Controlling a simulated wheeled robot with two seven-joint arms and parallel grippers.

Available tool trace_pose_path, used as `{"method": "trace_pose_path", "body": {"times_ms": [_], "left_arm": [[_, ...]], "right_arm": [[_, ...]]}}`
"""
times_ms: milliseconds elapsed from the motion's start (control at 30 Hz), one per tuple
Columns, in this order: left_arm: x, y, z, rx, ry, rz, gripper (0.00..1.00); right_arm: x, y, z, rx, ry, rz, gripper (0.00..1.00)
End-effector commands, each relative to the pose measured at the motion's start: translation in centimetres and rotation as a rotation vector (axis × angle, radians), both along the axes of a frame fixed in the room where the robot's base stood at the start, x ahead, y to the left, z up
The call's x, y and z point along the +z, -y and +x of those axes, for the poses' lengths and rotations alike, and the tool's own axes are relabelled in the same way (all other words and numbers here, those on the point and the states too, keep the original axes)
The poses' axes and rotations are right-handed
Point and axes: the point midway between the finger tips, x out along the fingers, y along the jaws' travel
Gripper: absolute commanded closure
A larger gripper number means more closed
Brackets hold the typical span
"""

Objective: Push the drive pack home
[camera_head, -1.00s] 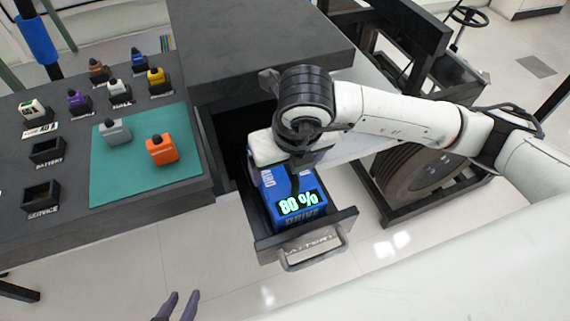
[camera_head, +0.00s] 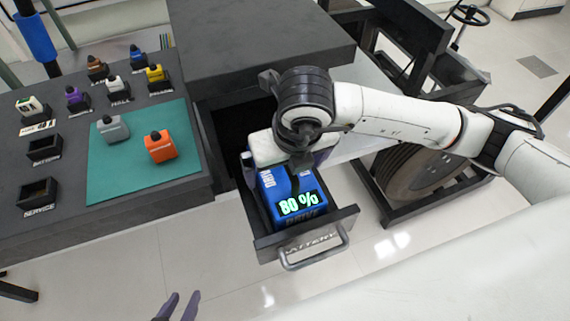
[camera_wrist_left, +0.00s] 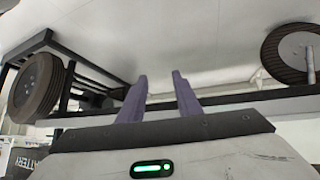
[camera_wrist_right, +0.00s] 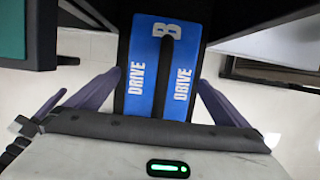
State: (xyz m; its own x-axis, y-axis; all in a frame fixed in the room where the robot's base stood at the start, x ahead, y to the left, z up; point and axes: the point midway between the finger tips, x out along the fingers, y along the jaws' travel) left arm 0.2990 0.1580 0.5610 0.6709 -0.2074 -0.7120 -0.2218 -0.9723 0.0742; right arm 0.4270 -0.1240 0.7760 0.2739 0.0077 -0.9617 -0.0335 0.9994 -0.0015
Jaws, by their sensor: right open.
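The drive pack (camera_head: 290,202) is a blue block with a lit "80 %" display. It sits in the pulled-out battery drawer (camera_head: 347,222) under the grey cabinet. My right gripper (camera_wrist_right: 160,78) is over the pack; in the right wrist view its open fingers stand on either side of the blue pack (camera_wrist_right: 192,85), with slight gaps showing. In the head view my right wrist hides the pack's rear part. My left gripper (camera_head: 178,305) is open and empty at the bottom of the head view, over the floor and away from the drawer. Its fingers also show in the left wrist view (camera_wrist_left: 160,82).
Left of the drawer, a dark bench holds a teal mat (camera_head: 130,185) with an orange block (camera_head: 160,148) and a grey block (camera_head: 113,130). Several small coloured blocks stand in holders behind it. A framed wheel (camera_head: 420,172) stands right of the drawer. The floor in front is clear.

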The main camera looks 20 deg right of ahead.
Motion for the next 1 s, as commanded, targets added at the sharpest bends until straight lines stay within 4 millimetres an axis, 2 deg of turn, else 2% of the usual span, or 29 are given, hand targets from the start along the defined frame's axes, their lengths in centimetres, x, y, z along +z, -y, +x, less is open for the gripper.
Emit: {"method": "trace_pose_path", "body": {"times_ms": [33, 67, 300, 500, 700, 1000], "left_arm": [[1.7, 0.7, 0.5, -0.010, 0.020, -0.012, 0.69], [2.1, 0.9, 0.6, -0.013, 0.023, -0.013, 0.69], [2.2, 0.8, 0.6, -0.011, 0.019, -0.009, 0.69], [2.4, 0.7, 0.6, -0.011, 0.020, -0.008, 0.69], [2.4, 0.7, 0.6, -0.011, 0.020, -0.008, 0.69], [2.4, 0.7, 0.6, -0.011, 0.020, -0.008, 0.69]], "right_arm": [[0.1, 0.0, 0.0, 0.000, 0.001, 0.000, 0.00], [0.5, 0.0, 0.0, 0.001, 0.004, 0.002, 0.00], [6.0, -0.1, -1.4, 0.003, 0.011, 0.004, 0.00], [9.1, 0.0, -2.3, 0.001, 0.010, 0.005, 0.00], [10.2, 0.0, -2.7, 0.001, 0.008, 0.003, 0.00], [10.2, 0.0, -2.7, 0.001, 0.008, 0.003, 0.00]]}}
